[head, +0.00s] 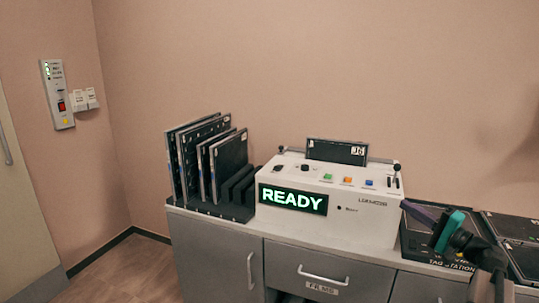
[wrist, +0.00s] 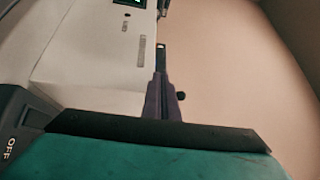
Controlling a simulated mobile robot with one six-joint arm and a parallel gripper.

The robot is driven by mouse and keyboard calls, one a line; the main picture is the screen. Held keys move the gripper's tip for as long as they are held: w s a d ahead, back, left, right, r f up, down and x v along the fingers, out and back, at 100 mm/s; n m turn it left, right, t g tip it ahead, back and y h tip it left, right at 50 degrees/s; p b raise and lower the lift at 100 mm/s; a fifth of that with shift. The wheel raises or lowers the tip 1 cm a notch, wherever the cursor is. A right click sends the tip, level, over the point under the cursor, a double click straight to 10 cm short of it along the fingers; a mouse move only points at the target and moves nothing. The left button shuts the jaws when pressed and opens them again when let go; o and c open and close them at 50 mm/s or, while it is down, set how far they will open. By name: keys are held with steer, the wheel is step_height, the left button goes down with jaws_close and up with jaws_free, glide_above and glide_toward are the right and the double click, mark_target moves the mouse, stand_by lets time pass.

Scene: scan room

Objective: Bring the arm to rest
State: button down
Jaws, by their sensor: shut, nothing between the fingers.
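My gripper (head: 418,214) is at the right of the head view, in front of the right end of the white machine and over the tag station. Its purple fingers are together and hold nothing. In the wrist view the closed fingers (wrist: 162,90) point up the picture, beside the pale side of the machine (wrist: 85,50). My wrist has a teal part behind the fingers. The rest of my arm leaves the head view at the lower right.
The white machine (head: 375,208) shows READY and has a dark plate (head: 336,151) in its top. A rack (head: 225,209) of dark plates stands at left on the grey cabinet (head: 212,252). The tag station (head: 420,248) is at right. Open floor lies at lower left.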

steer(key=w+a+f+n+g+y+p, duration=0.1)
steer(key=a+f+g+p, duration=0.35)
steer(key=a+f, duration=1.5)
steer(key=s+a+f+n+g+p, duration=0.1)
steer(key=s+a+f+g, duration=0.3)
steer(key=s+a+f, duration=0.35)
steer(key=s+a+f+n+g, duration=0.2)
steer(key=s+a+f+g, duration=0.25)
steer(key=a+f, duration=0.5)
steer(key=s+a+f+n+g+h+p, duration=0.1)
steer(key=s+f+n+g+h, duration=0.15)
steer(key=s+f, duration=0.7)
steer(key=s+a+f+n+g+h+p, duration=0.1)
steer(key=s+f+g+h+p, duration=0.2)
steer(key=s+f, duration=0.65)
steer(key=s+d+n+g+h+b, duration=0.1)
steer(key=s+d+n+g+h, duration=0.2)
steer(key=s+d+h, duration=0.3)
steer(key=s+d, duration=0.5)
steer(key=s, duration=0.1)
steer(key=shift+s+d+f, duration=0.3)
steer(key=shift+s+f, duration=0.1)
